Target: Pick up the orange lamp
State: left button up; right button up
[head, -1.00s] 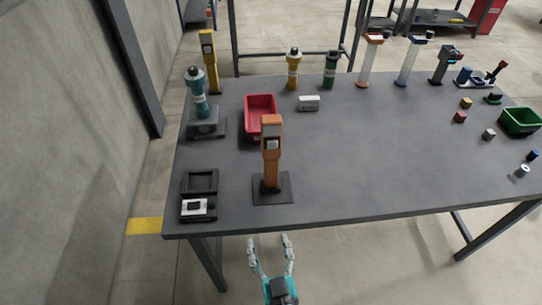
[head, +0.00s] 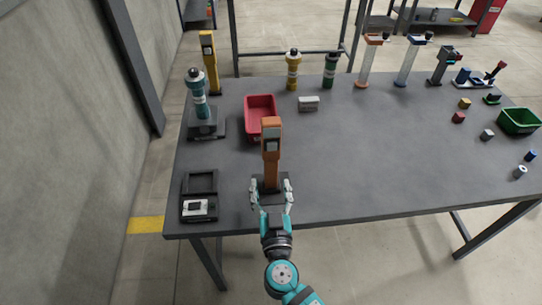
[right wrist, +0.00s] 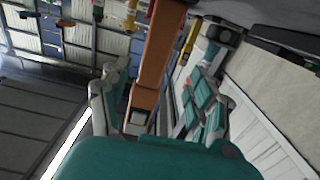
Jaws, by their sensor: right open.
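The orange lamp (head: 271,150) stands upright on a dark square base near the table's front edge. In the right wrist view the lamp's orange post (right wrist: 158,50) runs between my fingers. My right gripper (head: 271,184) is open, with one finger on each side of the lamp's lower part. Whether a finger touches the post I cannot tell. My left gripper is not in view.
A red bin (head: 260,104) stands just behind the lamp. A teal lantern (head: 196,92) and a black tray (head: 200,182) are to the left. Yellow (head: 292,70) and green lanterns (head: 330,70) stand at the back.

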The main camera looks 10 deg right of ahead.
aim_at(272, 172)
jog(key=w, duration=0.5)
jog(key=shift+w+d, duration=0.15)
jog(key=shift+d, duration=0.25)
jog(key=shift+r, duration=0.1)
jog(key=shift+c, duration=0.2)
grip_shut()
